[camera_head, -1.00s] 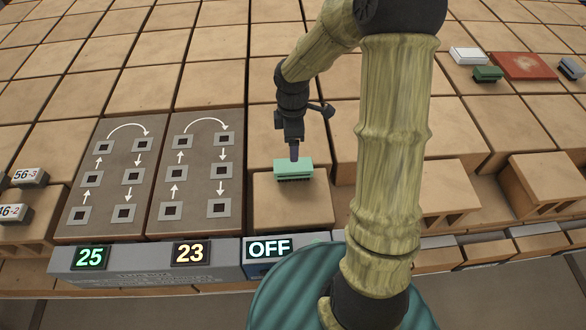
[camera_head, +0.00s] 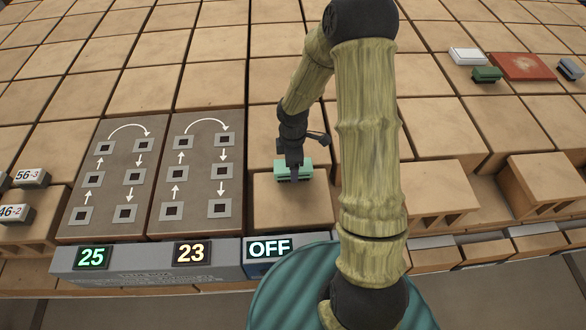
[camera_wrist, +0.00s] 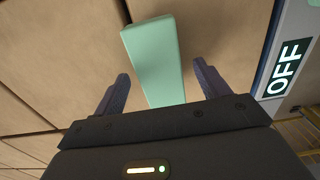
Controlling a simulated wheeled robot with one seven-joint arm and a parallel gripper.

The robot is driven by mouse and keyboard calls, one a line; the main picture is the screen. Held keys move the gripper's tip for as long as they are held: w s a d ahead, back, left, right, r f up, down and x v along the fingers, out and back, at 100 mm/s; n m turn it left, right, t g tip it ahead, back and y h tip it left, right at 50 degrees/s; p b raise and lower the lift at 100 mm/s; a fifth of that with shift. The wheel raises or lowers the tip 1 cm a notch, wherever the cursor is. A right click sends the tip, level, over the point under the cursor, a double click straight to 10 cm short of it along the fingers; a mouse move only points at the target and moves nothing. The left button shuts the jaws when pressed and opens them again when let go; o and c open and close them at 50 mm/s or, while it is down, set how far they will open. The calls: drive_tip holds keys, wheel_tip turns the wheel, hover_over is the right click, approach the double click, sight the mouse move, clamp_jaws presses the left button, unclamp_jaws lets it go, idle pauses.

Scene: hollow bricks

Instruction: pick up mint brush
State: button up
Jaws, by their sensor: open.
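The mint brush (camera_head: 305,170) lies on a hollow brick (camera_head: 290,208) just above the OFF display. In the head view my gripper (camera_head: 294,176) is at the brush and covers part of it. In the wrist view the mint brush (camera_wrist: 153,60) runs lengthwise between the two fingers of my gripper (camera_wrist: 163,88). The fingers are apart, one on each side of the brush, with a visible gap at each. The brush's near end is hidden behind the gripper body.
Two dark panels with arrows (camera_head: 110,180) lie to the left, behind a grey strip with displays (camera_head: 140,258). White, green and dark brushes (camera_head: 487,74) and a red plate (camera_head: 515,66) are at the back right. Number blocks (camera_head: 30,177) stand at far left.

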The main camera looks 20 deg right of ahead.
wheel_tip(320, 180, down, 2)
drive_tip(key=shift+f, duration=0.15)
idle(0.4)
drive_tip(key=c, duration=1.1)
